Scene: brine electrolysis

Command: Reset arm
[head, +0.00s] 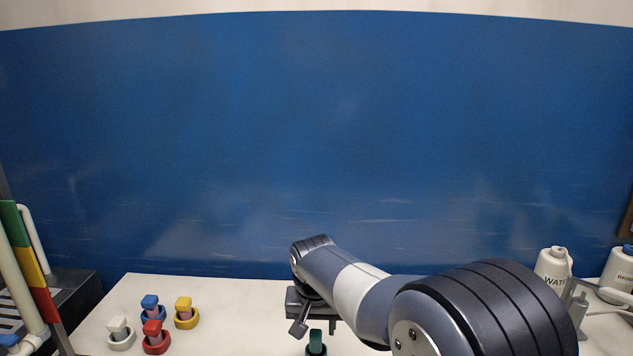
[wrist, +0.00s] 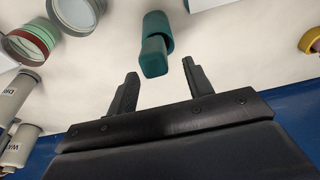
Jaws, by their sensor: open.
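My gripper (head: 316,326) is over the white table near the bottom middle of the head view, below my arm. In the wrist view my gripper (wrist: 159,68) has its two dark fingers spread apart with nothing between them. A teal plug-like object (wrist: 154,55) with a teal round base lies just beyond the fingertips, roughly in line with the gap, and appears apart from both fingers. The teal object also shows in the head view (head: 316,342), at the bottom edge and partly cut off.
White, blue, yellow and red plugs in ring holders (head: 153,338) stand at the left. A striped panel (head: 30,260) is at the far left. A water bottle (head: 553,266) and another bottle (head: 618,275) stand at the right. A blue wall (head: 300,130) backs the table.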

